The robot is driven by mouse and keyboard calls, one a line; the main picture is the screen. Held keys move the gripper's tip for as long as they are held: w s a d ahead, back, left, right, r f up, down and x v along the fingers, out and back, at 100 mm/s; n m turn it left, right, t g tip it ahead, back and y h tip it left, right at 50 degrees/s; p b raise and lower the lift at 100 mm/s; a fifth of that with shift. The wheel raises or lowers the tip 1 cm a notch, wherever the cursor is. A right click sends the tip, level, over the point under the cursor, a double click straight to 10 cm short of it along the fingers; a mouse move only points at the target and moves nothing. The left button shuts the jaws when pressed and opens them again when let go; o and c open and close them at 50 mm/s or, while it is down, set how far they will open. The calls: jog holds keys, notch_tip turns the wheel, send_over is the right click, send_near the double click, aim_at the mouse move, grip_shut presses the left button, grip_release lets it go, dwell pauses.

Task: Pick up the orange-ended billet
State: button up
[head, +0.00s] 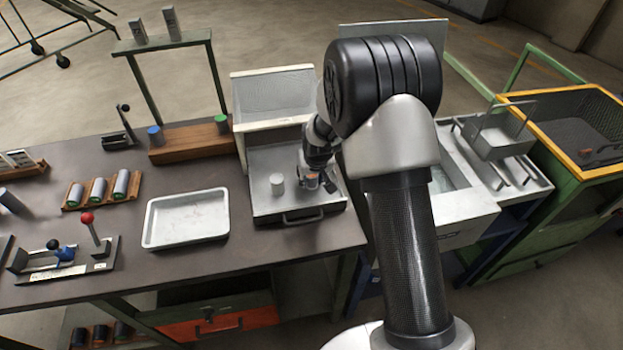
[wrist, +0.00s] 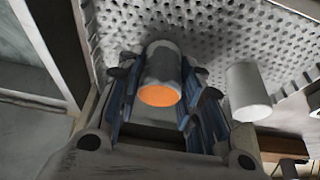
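The orange-ended billet (wrist: 163,72) is a grey cylinder whose orange end face points toward the wrist camera. In the head view the billet (head: 312,181) is partly hidden by my gripper, over the perforated floor of the open-fronted metal box (head: 268,206). My gripper (wrist: 163,85) is around the billet, with one finger on each side of it. The fingers are very close to its sides; I cannot tell whether they touch it. In the head view my gripper (head: 318,185) is low in the box.
A plain pale cylinder (head: 277,184) stands close to the billet, also seen in the wrist view (wrist: 248,92). The box's raised lid (head: 274,97) is behind. An empty white tray (head: 186,218) lies to the left, with a rack of cylinders (head: 98,190) beyond it.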

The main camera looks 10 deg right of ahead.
grip_shut()
jog(key=shift+r, duration=0.15)
dwell(0.4)
